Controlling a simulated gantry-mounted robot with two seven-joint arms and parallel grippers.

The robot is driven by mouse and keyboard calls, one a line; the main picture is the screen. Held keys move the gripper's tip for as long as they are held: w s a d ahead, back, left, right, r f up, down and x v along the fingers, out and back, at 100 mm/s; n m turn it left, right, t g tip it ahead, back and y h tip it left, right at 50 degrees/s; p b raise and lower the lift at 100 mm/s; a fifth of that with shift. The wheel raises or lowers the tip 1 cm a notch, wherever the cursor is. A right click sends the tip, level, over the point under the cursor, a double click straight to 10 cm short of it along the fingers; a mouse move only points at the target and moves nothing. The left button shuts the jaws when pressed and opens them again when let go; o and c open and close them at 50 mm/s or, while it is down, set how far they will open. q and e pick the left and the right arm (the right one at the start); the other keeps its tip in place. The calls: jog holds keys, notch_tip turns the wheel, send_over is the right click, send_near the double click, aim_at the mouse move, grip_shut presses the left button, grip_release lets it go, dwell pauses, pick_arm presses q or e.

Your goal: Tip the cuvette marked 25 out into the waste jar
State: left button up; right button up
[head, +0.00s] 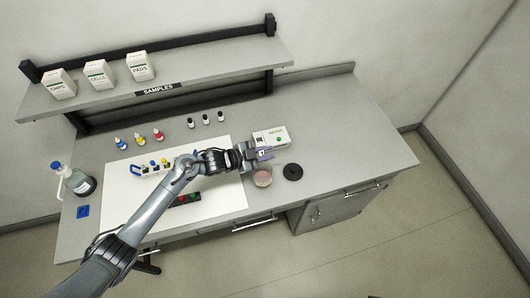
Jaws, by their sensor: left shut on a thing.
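My left gripper (264,154) reaches in from the left and is shut on a small pale thing, which looks like a cuvette (261,153). Its marking is too small to read, and the fingers partly hide it. The gripper is above the bench, just behind a round, pinkish open jar (262,178), which looks like the waste jar. I cannot tell whether the cuvette is upright or tilted. My right gripper is not in view.
A black round lid (292,172) lies right of the jar. A white instrument (265,137) stands behind the gripper. A rack (150,169) with coloured caps is partly behind my arm. The bench's right end is clear.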

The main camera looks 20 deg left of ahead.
pick_arm(q)
jog(key=shift+r, duration=0.1)
jog(key=shift+f, duration=0.2)
jog(key=shift+w+a+f+m+t+b, duration=0.1)
jog(key=shift+m+t+b, duration=0.2)
jog(key=shift+m+b, duration=0.25)
jog(key=shift+w+a+f+m+t+b, duration=0.1)
jog(key=shift+m+t+b, duration=0.25)
jog(key=shift+b, duration=0.4)
jog(key=m+t+b, duration=0.1)
jog(key=m+b, duration=0.3)
jog(key=b, duration=0.2)
jog(key=m+t+b, duration=0.2)
jog(key=m+b, duration=0.2)
jog(key=b, duration=0.3)
jog(key=r+m+t+b, duration=0.1)
jog(key=m+t+b, duration=0.1)
jog(key=m+b, duration=0.2)
jog(key=shift+w+a+r+h+b, duration=0.1)
jog(key=shift+w+a+h+b, duration=0.25)
jog(key=shift+b, duration=1.3)
jog(key=shift+d+r+m, duration=0.1)
jog(key=shift+d+m, duration=0.05)
jog(key=shift+m, duration=0.15)
dwell(0.6)
